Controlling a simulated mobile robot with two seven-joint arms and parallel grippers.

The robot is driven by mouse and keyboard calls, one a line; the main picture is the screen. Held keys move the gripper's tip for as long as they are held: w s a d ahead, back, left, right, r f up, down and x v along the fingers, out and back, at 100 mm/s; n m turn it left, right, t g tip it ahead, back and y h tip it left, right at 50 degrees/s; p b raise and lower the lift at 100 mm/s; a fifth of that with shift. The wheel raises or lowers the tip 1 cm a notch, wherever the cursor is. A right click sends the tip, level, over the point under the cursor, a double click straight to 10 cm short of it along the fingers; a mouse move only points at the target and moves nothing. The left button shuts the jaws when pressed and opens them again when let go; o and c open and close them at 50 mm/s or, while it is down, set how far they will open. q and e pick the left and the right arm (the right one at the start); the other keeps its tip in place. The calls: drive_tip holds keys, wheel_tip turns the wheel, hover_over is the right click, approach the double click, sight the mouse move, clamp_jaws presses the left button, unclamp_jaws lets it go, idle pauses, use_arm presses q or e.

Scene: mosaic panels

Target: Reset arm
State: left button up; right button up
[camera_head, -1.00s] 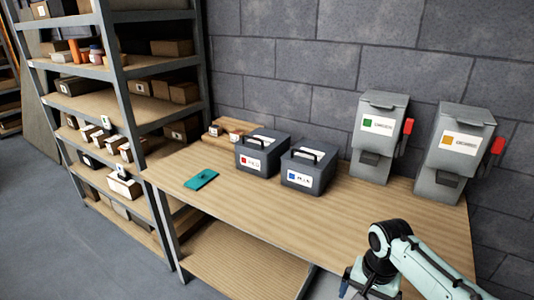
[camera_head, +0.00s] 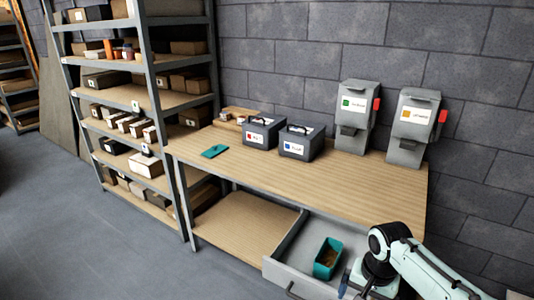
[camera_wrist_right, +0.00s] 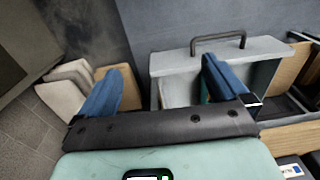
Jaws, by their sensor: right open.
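My right gripper (camera_head: 356,286) is at the bottom right of the head view, low beside the open drawer (camera_head: 285,268) under the workbench. A teal bin (camera_head: 327,259) with something brown inside sits in the drawer, close to the gripper. My left gripper is not in view.
The workbench (camera_head: 330,178) carries a teal flat piece (camera_head: 214,151), two dark boxes (camera_head: 263,131) with handles and two grey dispensers (camera_head: 356,117) with red levers. A loaded shelf rack (camera_head: 143,95) stands at the left. The floor (camera_head: 95,235) at front left is clear.

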drive_tip(key=s+a+f+n+g+y+p, duration=0.1)
drive_tip(key=s+a+f, duration=0.15)
drive_tip(key=f, duration=0.95)
drive_tip(key=s+a+f+n+g+y+p, duration=0.15)
drive_tip(key=a+f, duration=0.25)
drive_tip(key=f, duration=0.8)
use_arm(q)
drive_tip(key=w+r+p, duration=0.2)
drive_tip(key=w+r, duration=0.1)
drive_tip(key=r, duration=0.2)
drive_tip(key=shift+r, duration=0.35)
use_arm(e)
drive_tip(key=s+a+f, duration=0.2)
drive_tip(key=s+f, duration=0.4)
drive_tip(key=s, duration=0.4)
drive_tip(key=s+a+f, duration=0.1)
drive_tip(key=s+f, duration=0.5)
drive_tip(key=s, duration=0.5)
drive_tip(key=shift+s+a+f+t+y, duration=0.25)
drive_tip(key=shift+s+a+t+y, duration=0.1)
drive_tip(key=shift+t+y, duration=0.1)
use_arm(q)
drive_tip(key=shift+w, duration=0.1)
use_arm(e)
drive_tip(key=shift+w, duration=0.1)
